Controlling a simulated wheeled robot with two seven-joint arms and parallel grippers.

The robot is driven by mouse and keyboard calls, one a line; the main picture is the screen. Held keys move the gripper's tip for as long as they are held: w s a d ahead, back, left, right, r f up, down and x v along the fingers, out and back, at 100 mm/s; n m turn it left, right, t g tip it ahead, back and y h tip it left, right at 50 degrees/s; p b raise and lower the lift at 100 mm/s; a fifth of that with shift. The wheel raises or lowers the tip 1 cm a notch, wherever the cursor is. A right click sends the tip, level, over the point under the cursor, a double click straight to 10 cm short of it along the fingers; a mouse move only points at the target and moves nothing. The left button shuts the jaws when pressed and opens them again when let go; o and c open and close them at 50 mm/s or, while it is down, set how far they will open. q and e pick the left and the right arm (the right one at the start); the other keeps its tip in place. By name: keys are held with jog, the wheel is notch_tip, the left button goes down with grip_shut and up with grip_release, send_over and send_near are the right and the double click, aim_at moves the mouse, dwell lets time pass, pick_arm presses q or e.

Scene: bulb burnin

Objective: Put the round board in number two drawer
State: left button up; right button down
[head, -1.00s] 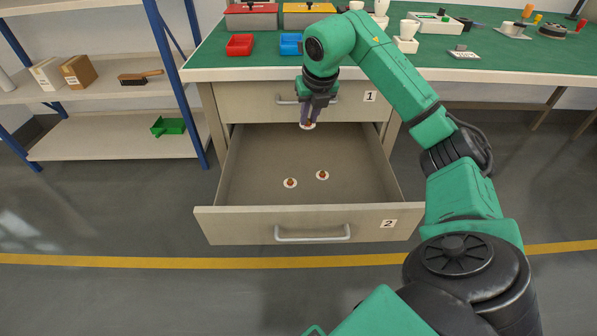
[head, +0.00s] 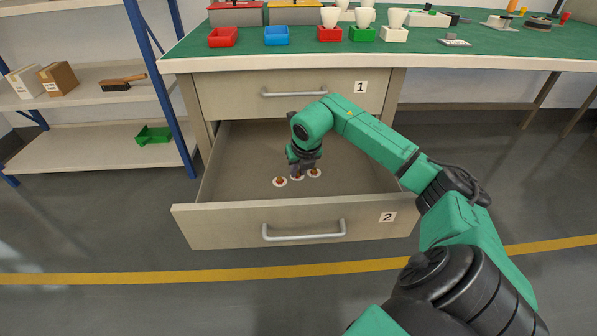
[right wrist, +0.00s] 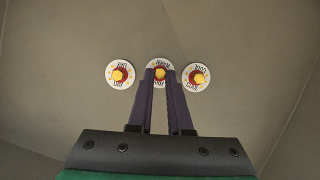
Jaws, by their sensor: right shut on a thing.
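Drawer number two (head: 250,216) is pulled open below drawer one (head: 230,97). My right gripper (head: 297,173) is down inside it, shut on a round board (head: 296,178). In the right wrist view the right gripper (right wrist: 160,76) has both fingers on the middle part of that round white board (right wrist: 160,84). Two more round boards lie on the drawer floor, one on each side: the left one (right wrist: 120,74) and the right one (right wrist: 196,77). They also show in the head view, left (head: 280,182) and right (head: 315,173). I cannot tell whether the held board touches the floor.
The green bench top (head: 290,50) above holds red (head: 222,37) and blue (head: 276,36) trays and several bulbs in coloured holders. A shelf unit (head: 90,160) stands at the left. The drawer floor around the boards is bare.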

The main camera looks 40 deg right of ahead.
jog(key=c, duration=0.8)
grip_release()
jog(key=shift+c, duration=0.2)
pick_arm(q)
jog(key=shift+r, duration=0.1)
pick_arm(e)
jog(key=shift+r, duration=0.2)
pick_arm(q)
jog(key=a+r+g+p, duration=0.1)
jog(key=r+g+y+p, duration=0.1)
jog(key=p, duration=0.1)
jog(key=shift+w+a+r+m, duration=0.2)
jog(key=shift+a+m, duration=0.1)
jog(key=shift+a, duration=0.1)
pick_arm(e)
jog(key=v, duration=1.1)
jog(key=shift+s+r, duration=0.2)
jog(key=shift+r, duration=0.15)
jog(key=shift+a, duration=0.1)
